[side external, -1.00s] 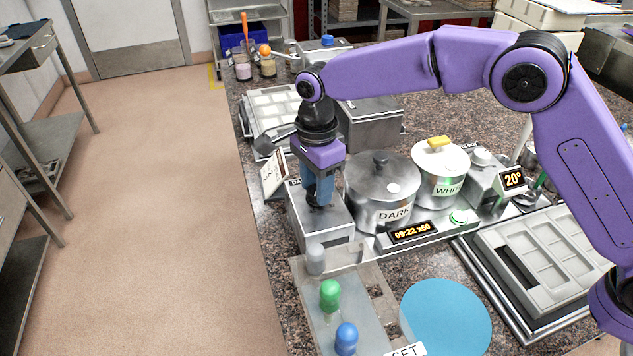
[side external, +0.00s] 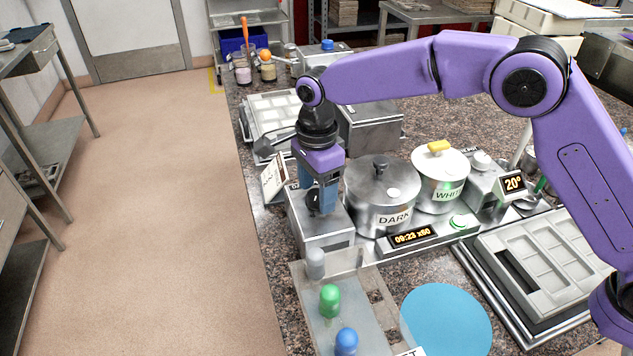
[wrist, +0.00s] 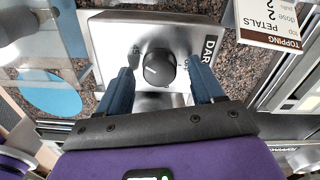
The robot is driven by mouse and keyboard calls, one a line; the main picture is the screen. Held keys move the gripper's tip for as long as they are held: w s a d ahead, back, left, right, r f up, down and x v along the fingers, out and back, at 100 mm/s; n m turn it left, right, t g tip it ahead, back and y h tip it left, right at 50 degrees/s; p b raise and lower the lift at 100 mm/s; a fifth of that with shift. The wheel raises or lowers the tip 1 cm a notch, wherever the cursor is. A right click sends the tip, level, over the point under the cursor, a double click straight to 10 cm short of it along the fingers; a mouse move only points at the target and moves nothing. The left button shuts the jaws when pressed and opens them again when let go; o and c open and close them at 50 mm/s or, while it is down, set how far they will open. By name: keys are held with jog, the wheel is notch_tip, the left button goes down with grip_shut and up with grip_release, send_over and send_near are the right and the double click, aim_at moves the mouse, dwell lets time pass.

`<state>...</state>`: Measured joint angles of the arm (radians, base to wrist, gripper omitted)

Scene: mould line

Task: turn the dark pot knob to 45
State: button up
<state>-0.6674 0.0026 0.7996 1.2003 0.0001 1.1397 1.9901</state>
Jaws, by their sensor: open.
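The dark pot knob (wrist: 158,68) is a round black knob with a pale pointer line, on a metal box (side external: 318,234) left of the steel pot marked DARK (side external: 381,198). In the wrist view, my open gripper (wrist: 159,76) has one blue finger on each side of the knob, with a gap on both sides. In the side external view, my gripper (side external: 321,208) points down over the box and hides most of the knob. The DARK label (wrist: 209,48) shows partly beside the knob.
A white-lidded pot (side external: 440,185) stands right of the dark pot. A topping card (wrist: 272,22) stands close to the box. Green and blue knobbed tools (side external: 330,300) stand in front.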

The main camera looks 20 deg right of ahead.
aim_at(317, 194)
notch_tip(317, 194, up, 17)
jog(key=shift+r, duration=0.2)
dwell(0.6)
dwell(0.6)
jog(key=s+d+f+n, duration=0.4)
jog(key=s+d+n, duration=0.5)
jog(key=s+d, duration=0.1)
jog(key=s+d+f+n, duration=0.4)
jog(key=s+d+n, duration=0.5)
jog(key=s+d, duration=0.2)
jog(key=s+d+f+n, duration=0.4)
jog(key=s+d+n, duration=0.5)
jog(key=s+d, duration=0.2)
jog(key=shift+d+n, duration=0.4)
